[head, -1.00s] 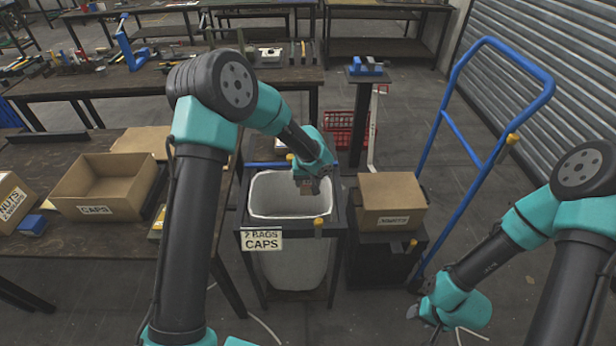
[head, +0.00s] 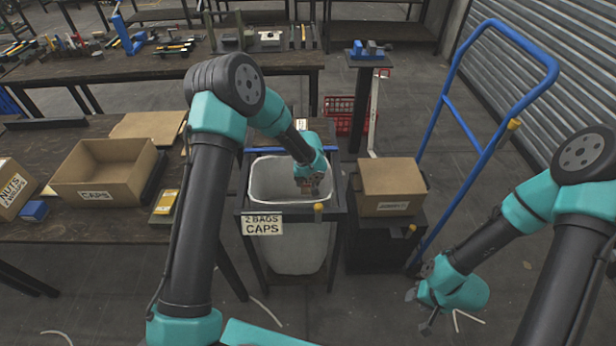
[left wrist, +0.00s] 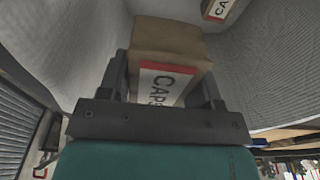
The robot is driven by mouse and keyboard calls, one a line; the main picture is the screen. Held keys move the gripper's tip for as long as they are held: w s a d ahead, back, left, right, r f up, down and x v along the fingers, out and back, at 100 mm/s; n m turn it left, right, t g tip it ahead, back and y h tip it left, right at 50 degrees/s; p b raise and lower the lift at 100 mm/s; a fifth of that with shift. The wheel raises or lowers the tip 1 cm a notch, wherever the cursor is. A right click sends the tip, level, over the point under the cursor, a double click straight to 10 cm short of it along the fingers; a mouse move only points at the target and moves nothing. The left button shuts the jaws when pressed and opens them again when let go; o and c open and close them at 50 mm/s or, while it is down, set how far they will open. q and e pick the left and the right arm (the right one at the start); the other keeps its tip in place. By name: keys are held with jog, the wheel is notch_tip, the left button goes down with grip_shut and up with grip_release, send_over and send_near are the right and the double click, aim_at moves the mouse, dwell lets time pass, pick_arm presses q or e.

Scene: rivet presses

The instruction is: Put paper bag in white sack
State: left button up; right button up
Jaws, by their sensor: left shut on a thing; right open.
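The white sack (head: 292,262) hangs open-mouthed in a dark frame with a sign reading "2 BAGS CAPS". My left gripper (head: 310,188) points down into the sack's mouth. In the left wrist view it is shut on a brown paper bag (left wrist: 168,48) with a red-edged "CAPS" label, and the sack's pale walls (left wrist: 60,35) surround the bag. A second brown item (left wrist: 226,8) with a similar label shows at the top edge of that view, apart from the held bag. My right gripper (head: 419,312) is open and empty, low at the right.
An open carton labelled "CAPS" (head: 108,172) stands on the left bench. A closed carton (head: 391,186) sits on a dark stand right of the sack. A blue trolley handle (head: 440,122) rises between that stand and my right arm.

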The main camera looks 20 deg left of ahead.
pick_arm(q)
jog(key=shift+f, duration=0.5)
jog(key=o, duration=1.1)
jog(key=shift+r, duration=0.15)
jog(key=r, duration=0.5)
jog(key=s+r, duration=0.1)
jog(key=r, duration=0.5)
jog(key=s+r, duration=0.1)
jog(key=r, duration=0.5)
jog(key=shift+d, duration=0.3)
jog(key=shift+r, duration=13.15)
jog(key=shift+f, duration=0.1)
